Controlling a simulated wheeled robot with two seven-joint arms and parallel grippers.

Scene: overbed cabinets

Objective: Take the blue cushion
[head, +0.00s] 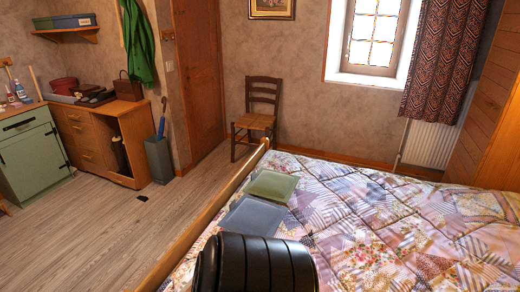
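The blue cushion (253,215) is a flat grey-blue square lying on the patchwork bed (400,215), near its left wooden rail. A flat green cushion (272,185) lies just behind it, close to or touching its far edge. A black ribbed rounded shape at the bottom centre stands in front of the blue cushion and hides its near edge; I cannot tell whether it is part of my arm. No fingertips of my left or right gripper show.
The wooden bed rail (205,215) runs along the bed's left side, with open floor (100,225) beyond it. A wooden chair (257,115) stands behind the bed. A desk (105,135) and a green cabinet (32,150) stand at left. A curtain (445,60) hangs at right.

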